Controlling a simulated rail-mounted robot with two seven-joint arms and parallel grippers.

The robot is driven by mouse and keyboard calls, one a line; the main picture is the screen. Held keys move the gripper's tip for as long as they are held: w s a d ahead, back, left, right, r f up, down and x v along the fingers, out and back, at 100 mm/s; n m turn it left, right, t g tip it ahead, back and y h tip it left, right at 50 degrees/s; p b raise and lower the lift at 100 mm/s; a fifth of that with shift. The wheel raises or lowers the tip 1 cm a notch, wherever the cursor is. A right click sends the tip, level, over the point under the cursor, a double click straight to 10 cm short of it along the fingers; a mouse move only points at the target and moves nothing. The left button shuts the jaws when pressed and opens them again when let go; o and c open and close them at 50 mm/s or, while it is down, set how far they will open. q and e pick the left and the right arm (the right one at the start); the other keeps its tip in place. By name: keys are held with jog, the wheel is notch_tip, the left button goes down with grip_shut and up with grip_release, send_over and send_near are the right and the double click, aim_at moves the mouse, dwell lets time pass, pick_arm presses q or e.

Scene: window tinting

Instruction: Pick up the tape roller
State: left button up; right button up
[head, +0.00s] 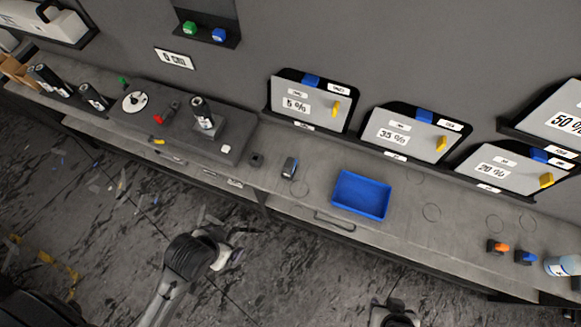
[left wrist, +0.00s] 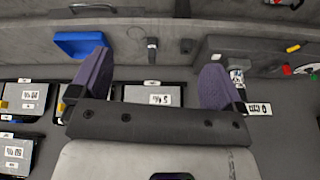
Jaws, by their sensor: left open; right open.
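A small upright dark tool with blue on it (head: 289,168) stands on the bench left of the blue tray; it may be the tape roller, but I cannot be sure. It also shows in the left wrist view (left wrist: 152,48), between and beyond my left fingers. My left gripper (head: 238,245) is in front of the bench, apart from the tool. Its two purple fingers (left wrist: 155,78) are spread with nothing between them. My right gripper (head: 395,306) is at the bottom edge of the head view, partly cut off, open and away from the bench.
The bench carries a blue tray (head: 361,195), a small black object (head: 256,159) and a raised dark platform with a red tool (head: 165,113) and a white disc (head: 135,101). Tinted sample panels (head: 310,103) stand along the wall. Orange (head: 497,246) and blue (head: 525,256) items stand at right.

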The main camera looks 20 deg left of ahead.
pick_arm(q)
jog(key=c, duration=0.5)
